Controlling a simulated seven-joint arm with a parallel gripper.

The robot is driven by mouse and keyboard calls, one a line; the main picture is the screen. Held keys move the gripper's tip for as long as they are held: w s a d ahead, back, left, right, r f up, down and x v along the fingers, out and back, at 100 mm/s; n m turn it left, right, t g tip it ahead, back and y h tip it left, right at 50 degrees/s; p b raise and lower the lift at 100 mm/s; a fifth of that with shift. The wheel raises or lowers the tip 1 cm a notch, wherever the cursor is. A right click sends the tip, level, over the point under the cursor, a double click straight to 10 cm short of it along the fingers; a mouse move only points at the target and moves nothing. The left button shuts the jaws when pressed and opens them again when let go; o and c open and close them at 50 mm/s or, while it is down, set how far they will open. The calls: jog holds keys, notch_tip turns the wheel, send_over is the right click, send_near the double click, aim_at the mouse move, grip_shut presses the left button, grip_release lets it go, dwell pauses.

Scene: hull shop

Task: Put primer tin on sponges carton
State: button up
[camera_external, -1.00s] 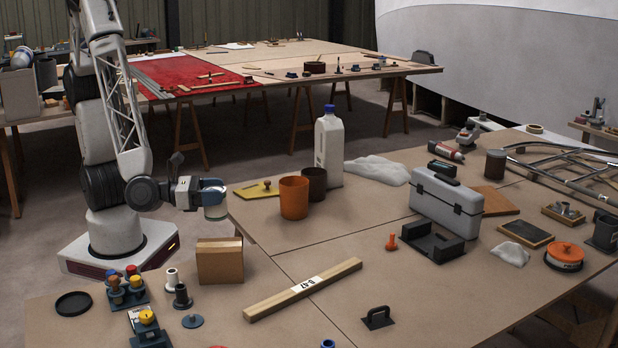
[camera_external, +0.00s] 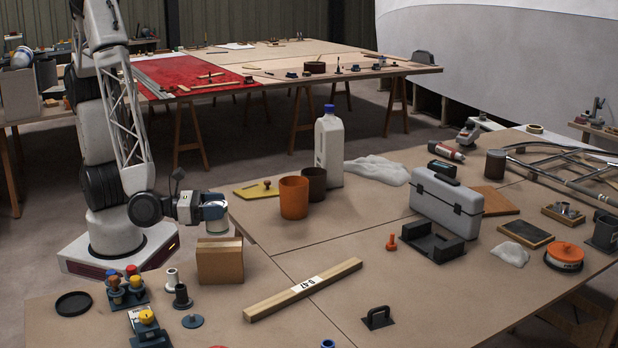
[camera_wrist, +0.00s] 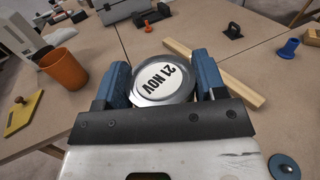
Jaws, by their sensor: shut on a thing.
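The primer tin (camera_wrist: 163,82) is a round silver tin with a white lid label reading "21 NOV". In the wrist view it sits between the blue fingers of my gripper (camera_wrist: 165,85), which is shut on it. In the external view my gripper (camera_external: 215,207) is above and slightly behind the sponges carton, and much of the tin is hidden by the fingers. The sponges carton (camera_external: 220,264), a closed brown cardboard box, stands on the near bench at left. The tin appears apart from it. I cannot see the carton in the wrist view.
A wooden batten (camera_external: 303,290) lies right of the carton. Knobbed parts (camera_external: 125,288) and a black spool (camera_external: 181,297) stand at front left.

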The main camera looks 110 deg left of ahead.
aim_at(217, 221)
jog(key=shift+f, duration=0.1)
jog(key=shift+f, duration=1.85)
jog(key=shift+f, duration=0.15)
jog(key=o, duration=1.1)
jog(key=shift+v, duration=6)
